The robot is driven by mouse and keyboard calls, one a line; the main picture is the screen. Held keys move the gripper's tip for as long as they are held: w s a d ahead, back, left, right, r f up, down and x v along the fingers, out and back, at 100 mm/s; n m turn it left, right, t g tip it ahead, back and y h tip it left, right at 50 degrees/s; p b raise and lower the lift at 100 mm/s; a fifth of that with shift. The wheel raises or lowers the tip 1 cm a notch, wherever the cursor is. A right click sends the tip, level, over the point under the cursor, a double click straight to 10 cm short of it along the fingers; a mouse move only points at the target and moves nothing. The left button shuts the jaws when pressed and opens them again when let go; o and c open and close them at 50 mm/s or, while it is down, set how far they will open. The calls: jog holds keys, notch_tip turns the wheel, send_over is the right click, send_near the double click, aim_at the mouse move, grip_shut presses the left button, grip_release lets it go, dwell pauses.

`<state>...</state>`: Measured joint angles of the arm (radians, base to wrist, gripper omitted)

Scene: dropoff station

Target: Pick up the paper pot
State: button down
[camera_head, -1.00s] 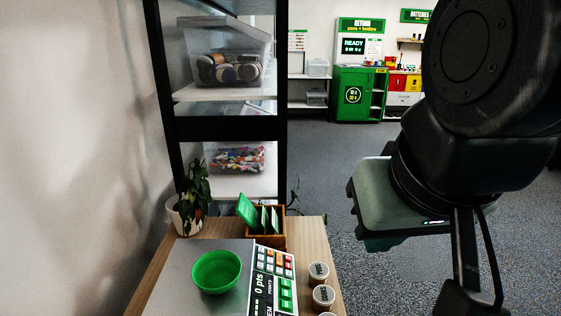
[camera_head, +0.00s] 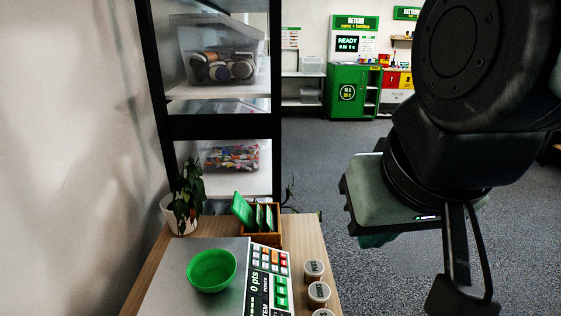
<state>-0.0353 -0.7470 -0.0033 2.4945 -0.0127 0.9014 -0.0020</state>
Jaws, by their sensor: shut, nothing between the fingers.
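Several small round pots with brown sides and pale labelled tops stand in a row along the right edge of the wooden table. The far one (camera_head: 314,270), the middle one (camera_head: 319,294) and the near one (camera_head: 323,314), cut by the lower frame edge, have labels too small to read. I cannot tell which is the paper pot. My gripper (camera_head: 377,241) hangs to the right of the table, beyond its edge, apart from the pots. It is shut and empty; its fingers are mostly hidden under the grey-green hand.
On the table (camera_head: 305,240) are a green bowl (camera_head: 211,271) on a scale plate (camera_head: 165,285), a button panel (camera_head: 268,275), a wooden box (camera_head: 262,238) with green cards and a potted plant (camera_head: 183,215). A black-framed shelf (camera_head: 220,128) stands behind. Floor right is open.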

jog(key=c, duration=0.6)
grip_release()
jog(key=w+d+r+n+g+h, duration=0.2)
jog(key=w+d, duration=0.1)
jog(key=d, duration=0.2)
jog(key=w+d+f+m+g+y, duration=0.1)
jog(key=w+f+m+g+y, duration=0.25)
jog(key=f, duration=0.45)
jog(key=w+d+f+m+g+y, duration=0.1)
jog(key=w+f+m+g+y, duration=0.3)
jog(key=f, duration=0.4)
notch_tip(320, 180, down, 28)
jog(key=w+d+m+t+y, duration=0.25)
jog(key=m+t+y, duration=0.85)
jog(key=m, duration=0.6)
jog(key=shift+n+g+y, duration=0.25)
jog(key=shift+g+y, duration=0.1)
jog(key=shift+g, duration=0.4)
jog(key=x, duration=1)
jog(key=shift+s+a+f, duration=0.1)
jog(key=shift+a+f, duration=0.15)
jog(key=shift+a, duration=0.1)
